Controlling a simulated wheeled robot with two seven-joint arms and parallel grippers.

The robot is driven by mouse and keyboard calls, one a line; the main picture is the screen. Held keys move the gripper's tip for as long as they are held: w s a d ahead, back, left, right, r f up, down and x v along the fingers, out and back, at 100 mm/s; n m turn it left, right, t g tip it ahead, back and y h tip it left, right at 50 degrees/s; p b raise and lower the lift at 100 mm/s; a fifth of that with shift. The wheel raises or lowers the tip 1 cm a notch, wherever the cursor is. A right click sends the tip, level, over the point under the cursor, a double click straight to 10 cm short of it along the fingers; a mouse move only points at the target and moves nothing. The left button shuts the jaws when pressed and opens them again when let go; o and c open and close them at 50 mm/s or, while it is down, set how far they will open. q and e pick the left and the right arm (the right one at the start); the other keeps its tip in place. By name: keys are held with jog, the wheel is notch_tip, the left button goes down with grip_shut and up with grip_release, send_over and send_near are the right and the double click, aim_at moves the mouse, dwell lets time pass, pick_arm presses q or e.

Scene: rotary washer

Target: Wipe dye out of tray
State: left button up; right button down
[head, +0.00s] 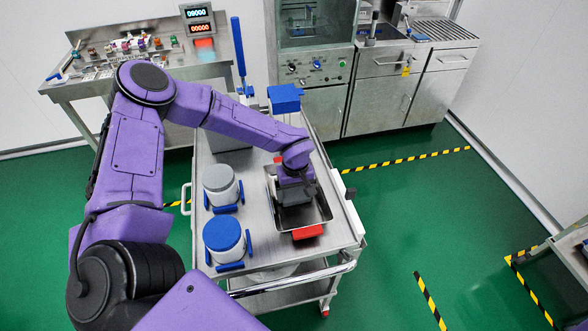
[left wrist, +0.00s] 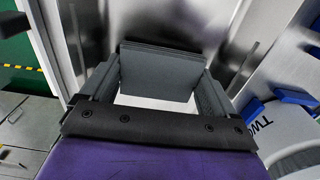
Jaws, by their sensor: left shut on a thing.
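The metal tray (head: 321,213) lies on the cart top, with a red handle (head: 307,232) at its near end and red at its far end. My left gripper (head: 294,196) reaches down into it from above. In the left wrist view the gripper (left wrist: 156,88) is shut on a dark grey block (left wrist: 158,72), held between its two grey fingers. A white patch shows between block and palm; I cannot tell what it is. The tray's shiny metal shows around the fingers. I see no dye; the arm and block hide part of the tray floor. My right gripper is out of view.
On the cart (head: 262,245), left of the tray, stand a grey-lidded jar (head: 220,184) and a blue-lidded jar (head: 224,237) with blue holders. A blue-topped item (head: 285,98) stands at the cart's far end. A control table (head: 150,70) and steel cabinets (head: 385,95) are behind.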

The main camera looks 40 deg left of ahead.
aim_at(298, 208)
pick_arm(q)
jog(key=shift+s+d, duration=0.5)
jog(key=shift+s+d+p, duration=0.3)
jog(key=shift+s+d, duration=0.45)
jog(key=shift+d, duration=0.2)
jog(key=shift+w+a, duration=0.1)
jog(key=shift+w+a+f, duration=0.1)
jog(key=shift+w+a, duration=0.6)
jog(key=shift+a, duration=0.2)
